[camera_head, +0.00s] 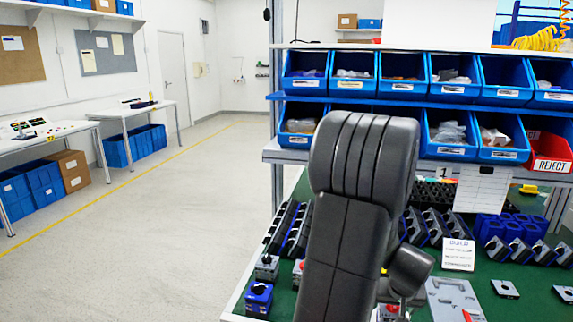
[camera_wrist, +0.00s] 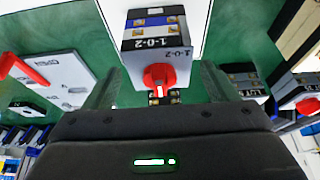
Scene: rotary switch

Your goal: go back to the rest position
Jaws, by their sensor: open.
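In the wrist view, a rotary switch (camera_wrist: 155,52) marked 1-0-2 has a grey face, a red knob (camera_wrist: 159,76) and blue and dark terminal blocks behind. My gripper (camera_wrist: 157,82) is open, with one finger on each side of the knob in the picture. Gaps show between the knob and both fingers, and nothing is held. I cannot tell how far the fingertips are from the switch. In the head view my arm covers the middle of the bench and hides the gripper and this switch.
A grey plate with a red lever (camera_wrist: 60,80) lies left of the switch; another red-knobbed unit (camera_wrist: 304,103) is at right. The green bench top (camera_head: 490,273) carries several dark parts and a card (camera_head: 458,254). Blue bins (camera_head: 401,76) and a red reject bin (camera_head: 549,155) line the shelves behind. Floor at left is clear.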

